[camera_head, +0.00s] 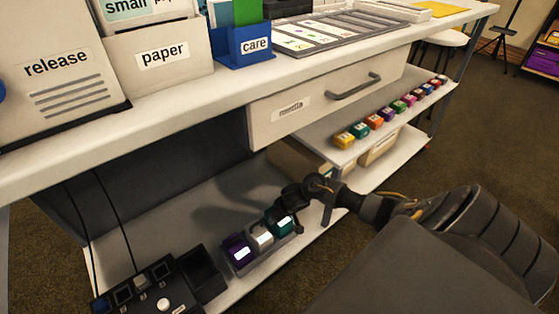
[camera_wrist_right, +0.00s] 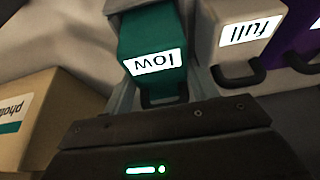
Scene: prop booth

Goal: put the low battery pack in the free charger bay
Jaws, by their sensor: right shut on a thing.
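The low battery pack (camera_head: 278,222) is teal with a white label reading "low"; it also shows in the right wrist view (camera_wrist_right: 152,42). It sits at the right end of a grey rack (camera_head: 268,259), beside a white pack labelled "full" (camera_wrist_right: 243,32) and a purple pack (camera_head: 236,247). My right gripper (camera_head: 298,203) is shut on the teal pack at its handle side; the fingertips are hard to make out. The black charger (camera_head: 137,297) is at the lower left, partly cut off, with a dark, empty-looking bay (camera_head: 203,276) at its right end. My left gripper is not in view.
The rack and charger stand on a low white shelf (camera_head: 205,208) under the counter (camera_head: 190,94) and its drawer (camera_head: 290,112). A middle shelf holds several small coloured blocks (camera_head: 375,121). A box (camera_wrist_right: 28,120) is close at left in the wrist view. Cables hang behind the charger.

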